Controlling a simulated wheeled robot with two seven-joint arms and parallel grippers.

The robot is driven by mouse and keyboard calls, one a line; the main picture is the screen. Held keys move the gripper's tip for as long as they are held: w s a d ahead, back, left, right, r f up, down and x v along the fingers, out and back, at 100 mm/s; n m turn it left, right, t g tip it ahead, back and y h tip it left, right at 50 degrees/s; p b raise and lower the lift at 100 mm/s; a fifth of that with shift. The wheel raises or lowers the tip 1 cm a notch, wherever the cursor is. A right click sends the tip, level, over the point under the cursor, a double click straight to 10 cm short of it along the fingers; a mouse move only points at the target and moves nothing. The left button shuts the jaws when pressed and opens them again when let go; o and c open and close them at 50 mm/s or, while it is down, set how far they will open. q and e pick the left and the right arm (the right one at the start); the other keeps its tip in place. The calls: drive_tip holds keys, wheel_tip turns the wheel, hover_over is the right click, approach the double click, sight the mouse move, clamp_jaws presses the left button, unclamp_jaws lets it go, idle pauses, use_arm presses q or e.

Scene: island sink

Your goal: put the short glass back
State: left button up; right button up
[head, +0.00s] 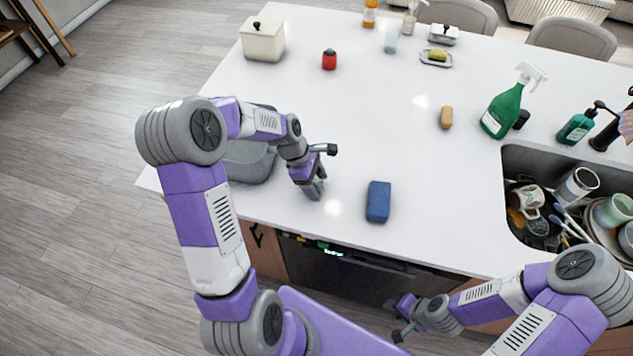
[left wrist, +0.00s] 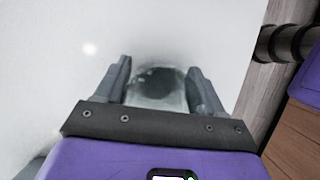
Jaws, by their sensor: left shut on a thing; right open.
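The short glass (left wrist: 158,88) is clear and sits between the fingers of my left gripper (left wrist: 157,72) in the left wrist view, with the white counter below. In the head view my left gripper (head: 314,190) points down at the counter's near left part, shut on the glass; the glass is mostly hidden there. I cannot tell whether the glass touches the counter. My right gripper (head: 400,322) is open and empty, low in front of the counter's near edge.
A blue sponge (head: 378,201) lies right of my left gripper, and a grey container (head: 248,162) lies behind my left arm. A green spray bottle (head: 505,108) stands by the sink (head: 510,160), which is full of dishes. Another clear glass (head: 391,40) stands at the back. The counter's middle (head: 370,125) is clear.

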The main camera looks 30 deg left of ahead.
use_arm(q)
drive_tip(key=shift+f, duration=0.1)
drive_tip(key=o, duration=1.1)
drive_tip(key=shift+o, duration=0.2)
drive_tip(key=shift+r, duration=0.4)
drive_tip(key=p+v, duration=0.1)
drive_tip(key=v, duration=1)
drive_tip(key=shift+a+r+p, duration=0.2)
drive_tip(key=shift+p, duration=0.2)
drive_tip(key=shift+s, duration=0.1)
